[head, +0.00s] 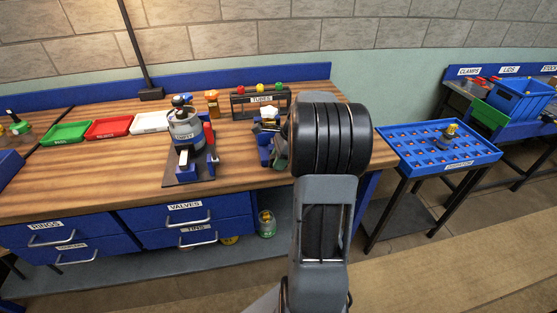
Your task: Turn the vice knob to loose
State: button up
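A small blue device (264,149), which looks like the vice, stands on the wooden bench just left of my arm. A white-topped part (269,114) shows at its upper end. My dark arm link covers its right side, and I cannot make out its knob or the knob's setting. My gripper is hidden behind my own arm, so its fingers and its distance from the vice do not show.
A grey machine (187,127) stands on a dark plate to the left. Green (67,132), red (108,128) and white (150,122) trays line the bench's back. A blue peg table (412,149) is at right.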

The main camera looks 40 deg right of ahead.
grip_shut()
